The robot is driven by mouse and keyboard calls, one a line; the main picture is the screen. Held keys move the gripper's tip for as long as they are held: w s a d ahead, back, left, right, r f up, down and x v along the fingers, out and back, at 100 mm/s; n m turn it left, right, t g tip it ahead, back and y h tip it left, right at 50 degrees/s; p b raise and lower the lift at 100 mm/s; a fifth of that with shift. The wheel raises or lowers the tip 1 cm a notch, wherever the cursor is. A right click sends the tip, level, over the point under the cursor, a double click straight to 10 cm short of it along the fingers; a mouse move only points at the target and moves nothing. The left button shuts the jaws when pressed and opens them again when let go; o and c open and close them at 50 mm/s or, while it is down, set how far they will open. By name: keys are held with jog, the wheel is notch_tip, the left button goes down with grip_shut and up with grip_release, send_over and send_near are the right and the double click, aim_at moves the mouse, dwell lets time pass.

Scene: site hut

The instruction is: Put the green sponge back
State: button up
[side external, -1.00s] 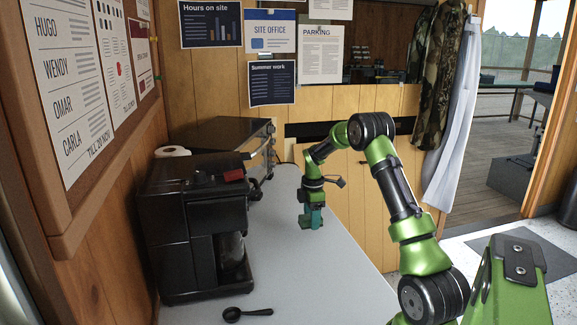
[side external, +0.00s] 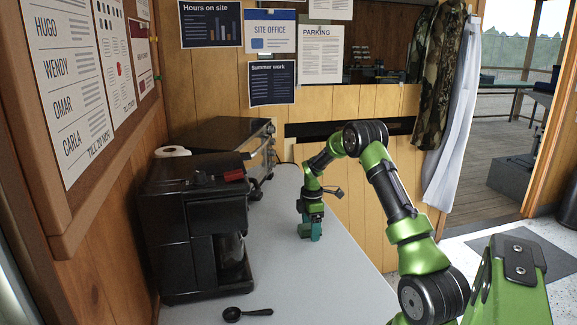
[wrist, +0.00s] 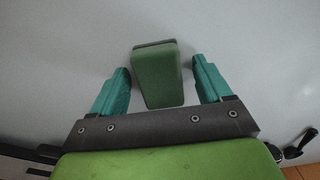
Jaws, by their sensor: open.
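The green sponge (wrist: 157,85) shows in the wrist view as a green block with a grey layer along its far edge. It lies on the pale grey counter between the two teal fingers of my gripper (wrist: 161,66). The fingers are open, with a gap on each side of the sponge. In the side external view my gripper (side external: 310,234) points down, low over the counter. The sponge cannot be clearly told from the fingers there.
A black coffee maker (side external: 180,235) stands left on the counter (side external: 300,280), with a dark spoon (side external: 247,313) in front. A toaster oven (side external: 225,140) and a white paper roll (side external: 172,151) stand behind it. The counter to the front of my gripper is clear.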

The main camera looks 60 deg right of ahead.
jog(key=shift+r, duration=0.1)
notch_tip(320, 180, up, 12)
jog(key=w+a+r+m+t, duration=0.1)
jog(key=a+r+m+t, duration=0.15)
jog(key=a+r, duration=0.8)
jog(key=s+a+m+t, duration=0.1)
jog(key=s+a+m, duration=0.2)
jog(key=a, duration=0.6)
jog(key=s+a+r+m+t+y, duration=0.1)
jog(key=s+a+m+t, duration=0.1)
jog(key=s+a+m, duration=0.2)
jog(key=s+a+m+t+y, duration=0.1)
jog(key=s+a+m, duration=0.2)
jog(key=s+a, duration=0.5)
jog(key=a, duration=0.6)
jog(key=shift+s+r+t, duration=0.3)
jog(key=shift+t, duration=0.05)
jog(key=shift+m, duration=0.25)
